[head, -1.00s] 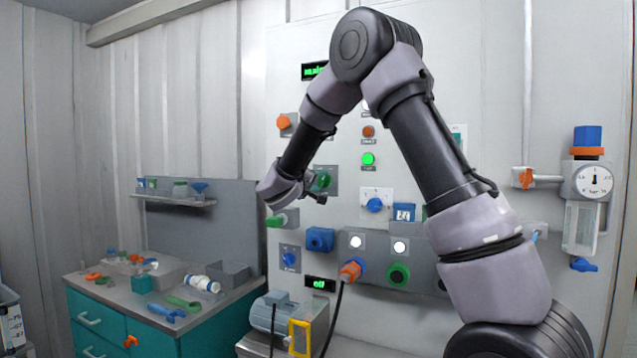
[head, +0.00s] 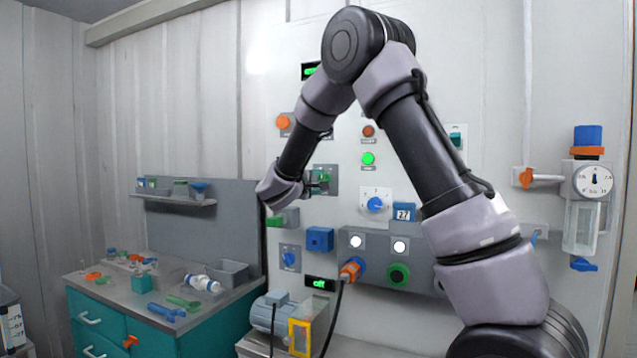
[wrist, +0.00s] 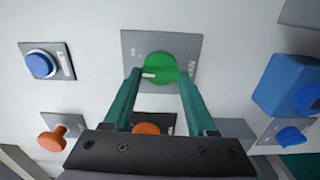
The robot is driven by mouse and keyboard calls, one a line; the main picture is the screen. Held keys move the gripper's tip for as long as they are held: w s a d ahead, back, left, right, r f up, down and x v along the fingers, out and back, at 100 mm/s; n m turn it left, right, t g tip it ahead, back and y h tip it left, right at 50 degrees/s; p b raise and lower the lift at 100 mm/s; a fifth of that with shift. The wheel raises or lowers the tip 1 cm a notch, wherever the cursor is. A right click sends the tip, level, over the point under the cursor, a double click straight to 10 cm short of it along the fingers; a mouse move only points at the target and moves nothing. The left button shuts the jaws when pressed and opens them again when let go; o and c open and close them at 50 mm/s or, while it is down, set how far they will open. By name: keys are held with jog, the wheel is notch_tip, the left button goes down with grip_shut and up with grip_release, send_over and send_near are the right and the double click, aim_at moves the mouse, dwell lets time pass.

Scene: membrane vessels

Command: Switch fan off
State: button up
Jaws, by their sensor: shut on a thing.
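A round green knob with a white pointer mark sits on a grey plate (wrist: 192,45) on the wall panel. It shows in the middle of the wrist view (wrist: 163,62), with the pointer lying toward the left. My gripper (wrist: 160,75) has its two teal fingers on either side of this knob and is shut on it. In the head view my gripper (head: 316,184) is at the panel's left part and partly covers the knob. The plate's lettering is too blurred to read. No label saying fan is readable.
An orange knob (head: 284,121) and a lit green button (head: 368,158) are nearby. A blue dial (head: 375,204) is to the right. A small display (head: 320,284) reads off in green. A teal bench (head: 105,315) with loose parts stands at left.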

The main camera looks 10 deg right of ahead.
jog(key=n, duration=0.6)
jog(key=shift+f, duration=0.2)
jog(key=shift+n, duration=0.3)
jog(key=o, duration=1.4)
jog(key=shift+c, duration=0.2)
jog(key=v, duration=1.1)
